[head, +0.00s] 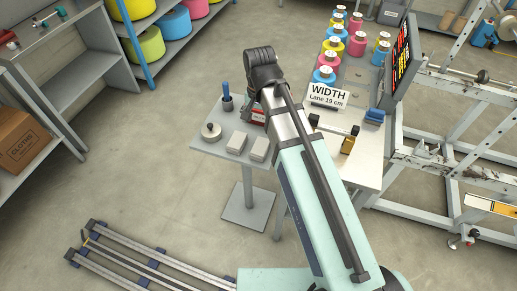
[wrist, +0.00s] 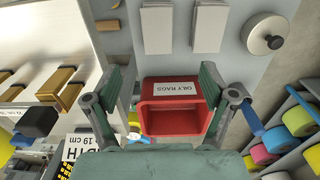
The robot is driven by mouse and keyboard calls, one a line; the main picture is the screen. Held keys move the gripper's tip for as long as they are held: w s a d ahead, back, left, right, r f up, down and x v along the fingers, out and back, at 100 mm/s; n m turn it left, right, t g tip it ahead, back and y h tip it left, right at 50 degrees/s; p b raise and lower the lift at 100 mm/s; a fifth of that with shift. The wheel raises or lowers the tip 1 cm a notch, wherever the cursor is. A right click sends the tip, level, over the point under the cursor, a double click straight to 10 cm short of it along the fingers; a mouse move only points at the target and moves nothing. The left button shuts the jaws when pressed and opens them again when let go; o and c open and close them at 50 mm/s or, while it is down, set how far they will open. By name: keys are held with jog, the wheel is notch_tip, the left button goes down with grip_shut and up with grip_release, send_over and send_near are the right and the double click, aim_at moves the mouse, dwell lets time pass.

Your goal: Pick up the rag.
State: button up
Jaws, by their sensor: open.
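I cannot make out for sure which thing is the rag. Two pale folded-looking blocks lie side by side on the small grey table, a left one (head: 236,142) and a right one (head: 258,149); both show at the top of the wrist view (wrist: 157,27) (wrist: 210,28). A blue item (head: 375,116) lies on the bench to the right. My gripper (wrist: 165,85) is open and empty, its fingers apart on either side of the red OILY RAGS bin (wrist: 178,122) in view. In the head view my arm hides the fingers and most of the bin.
The bench holds a WIDTH sign (head: 327,96), a yellow-brown block (head: 349,143) and several coloured spools. A display (head: 401,57) rises at the bench's right.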

jog(key=p, duration=0.1)
send_over(260, 146)
notch_tip(260, 146, down, 8)
jog(key=shift+a+f, duration=0.15)
jog(key=shift+f, duration=0.1)
jog(key=shift+d+f+p, duration=0.2)
jog(key=shift+f+p, duration=0.8)
jog(key=shift+f, duration=1.6)
jog(key=c, duration=1.1)
